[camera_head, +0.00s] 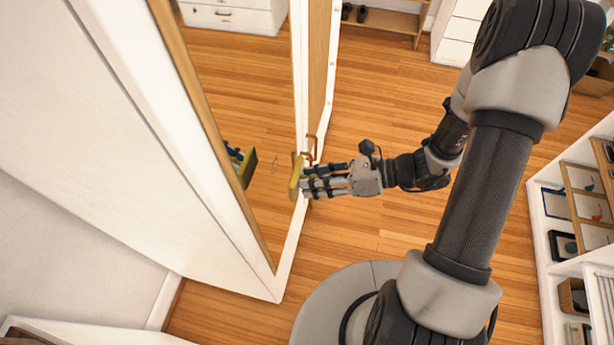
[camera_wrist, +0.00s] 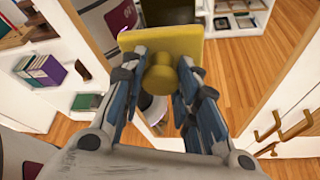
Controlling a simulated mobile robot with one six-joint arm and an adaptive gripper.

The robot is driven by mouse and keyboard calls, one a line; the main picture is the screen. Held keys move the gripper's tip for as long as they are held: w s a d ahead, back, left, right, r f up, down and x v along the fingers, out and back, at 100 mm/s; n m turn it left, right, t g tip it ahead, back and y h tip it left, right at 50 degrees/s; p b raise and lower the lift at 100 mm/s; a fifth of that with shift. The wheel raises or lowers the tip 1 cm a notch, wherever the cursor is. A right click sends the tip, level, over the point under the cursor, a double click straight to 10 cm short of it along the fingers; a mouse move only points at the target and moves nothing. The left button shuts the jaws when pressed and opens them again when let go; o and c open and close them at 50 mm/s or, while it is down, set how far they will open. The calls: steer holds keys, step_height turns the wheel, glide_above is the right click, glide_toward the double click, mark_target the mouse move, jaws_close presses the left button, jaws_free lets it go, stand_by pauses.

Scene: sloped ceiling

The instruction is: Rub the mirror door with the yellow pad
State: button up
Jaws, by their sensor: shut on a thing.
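The mirror door (camera_head: 235,85) is the tall reflecting panel at left in the head view, showing floor and a white drawer unit. My gripper (camera_head: 306,184) is shut on the yellow pad (camera_head: 295,177), beside the door, with the pad's flat face turned toward the mirror. The pad's reflection shows left of it with a gap between, so the pad looks apart from the glass. In the wrist view my gripper's fingers (camera_wrist: 160,88) close around the pad's round knob, and the square yellow pad (camera_wrist: 160,42) stands beyond them. Its front face is hidden.
Brass handles (camera_wrist: 283,128) show at lower right in the wrist view, and a brass handle (camera_head: 312,146) is close to my gripper in the head view. An open shelf unit (camera_head: 585,190) stands at right. The wooden floor (camera_head: 375,100) behind my gripper is clear.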

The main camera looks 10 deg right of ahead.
stand_by(0.3)
steer(key=shift+s+d, duration=0.25)
steer(key=shift+d, duration=0.45)
steer(key=shift+s+d, duration=0.25)
steer(key=shift+d, duration=0.4)
